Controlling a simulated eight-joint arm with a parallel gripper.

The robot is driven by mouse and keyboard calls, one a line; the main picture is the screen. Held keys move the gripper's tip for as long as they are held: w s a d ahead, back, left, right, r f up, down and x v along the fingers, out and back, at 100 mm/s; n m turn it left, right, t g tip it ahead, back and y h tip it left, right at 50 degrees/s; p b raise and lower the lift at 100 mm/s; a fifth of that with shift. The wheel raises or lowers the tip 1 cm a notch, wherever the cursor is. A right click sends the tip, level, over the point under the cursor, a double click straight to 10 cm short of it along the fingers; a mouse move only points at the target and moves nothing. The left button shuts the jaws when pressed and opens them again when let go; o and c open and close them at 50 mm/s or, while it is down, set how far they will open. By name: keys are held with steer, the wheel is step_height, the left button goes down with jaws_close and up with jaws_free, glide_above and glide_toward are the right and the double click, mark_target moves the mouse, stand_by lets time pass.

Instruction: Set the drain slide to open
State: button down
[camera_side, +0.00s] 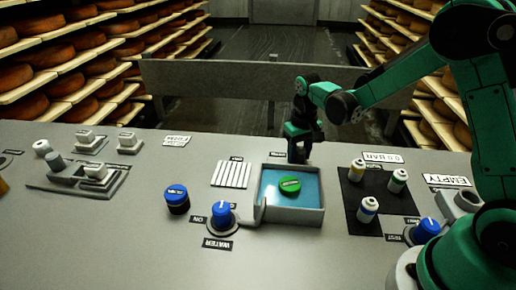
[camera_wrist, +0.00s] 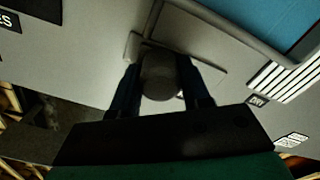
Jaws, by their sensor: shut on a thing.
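My gripper (camera_side: 300,155) is behind the far wall of the basin (camera_side: 318,216) in the side view, pointing down. In the wrist view my gripper (camera_wrist: 162,84) has its two dark fingers on either side of a round grey knob (camera_wrist: 160,70), shut on it. In the side view the knob is hidden behind the gripper and basin wall. No open or closed mark on the slide is readable.
The basin holds blue liquid and a green round piece (camera_side: 290,185). A white slatted rack (camera_side: 232,174) is left of it, with a blue WATER knob (camera_side: 221,214) in front. A dark mat (camera_side: 385,217) with several small bottles lies right. Cheese shelves stand behind.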

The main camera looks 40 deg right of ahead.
stand_by(0.8)
steer(key=shift+w+a, duration=1.65)
steer(key=shift+c, duration=2.1)
jaws_free()
steer(key=shift+r, duration=2.85)
